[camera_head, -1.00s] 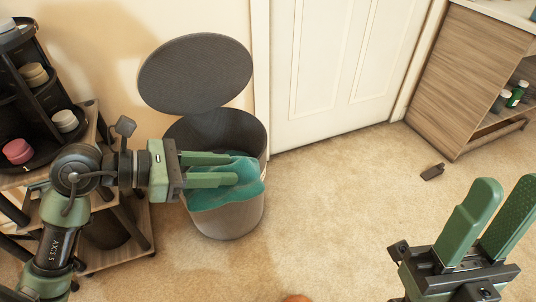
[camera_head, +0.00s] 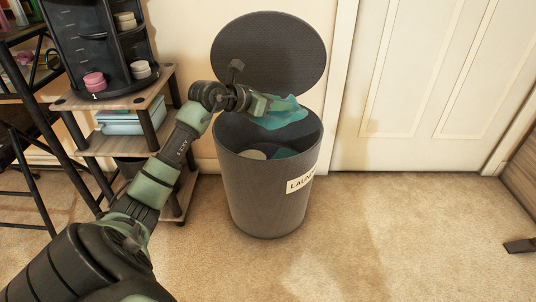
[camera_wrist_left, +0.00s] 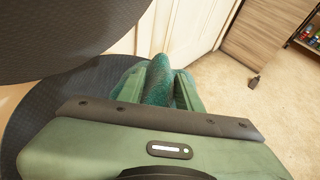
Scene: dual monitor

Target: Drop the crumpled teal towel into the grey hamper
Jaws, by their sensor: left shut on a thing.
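The grey hamper (camera_head: 265,200) stands upright on the carpet with a laundry label, its round lid (camera_head: 270,52) raised at the back. My left gripper (camera_head: 272,106) is shut on the crumpled teal towel (camera_head: 286,114) above the hamper's opening. In the left wrist view the towel (camera_wrist_left: 158,78) is bunched between the fingers of my left gripper (camera_wrist_left: 157,90), with the dark hamper (camera_wrist_left: 50,110) and lid (camera_wrist_left: 60,30) at the left. Teal and pale cloth shows inside the hamper; I cannot tell whether the teal part joins the held towel. My right gripper is out of view.
A wooden shelf stand (camera_head: 110,138) with a black organizer (camera_head: 90,45) stands left of the hamper, close to my left arm. A white door (camera_head: 430,90) is behind at the right.

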